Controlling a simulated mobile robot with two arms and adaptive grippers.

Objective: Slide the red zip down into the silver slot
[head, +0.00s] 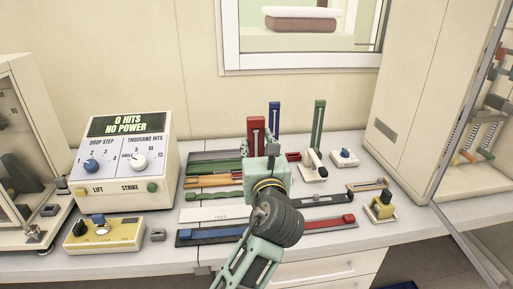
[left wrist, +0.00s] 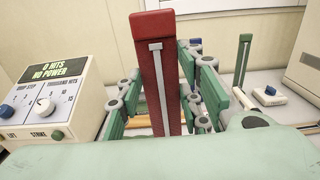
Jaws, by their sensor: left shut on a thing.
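A tall red bar, which I take as the red zip (head: 256,134), stands upright at the middle of the bench. In the left wrist view the red bar (left wrist: 152,28) rises between my fingers, with a narrow silver slot (left wrist: 160,88) down its face, wider at the top. My left gripper (head: 264,165) is shut on the red bar; its green fingers lie either side in the left wrist view (left wrist: 165,110). The bar's lower end is hidden behind my gripper. Whether this slot is the one named, I cannot tell. My right gripper is not in view.
A blue upright bar (head: 274,116) and a green one (head: 318,125) stand close behind to the right. Several flat strips lie around my arm. A control box (head: 125,160) reading "0 HITS NO POWER" stands left. A tall cabinet (head: 414,110) stands right.

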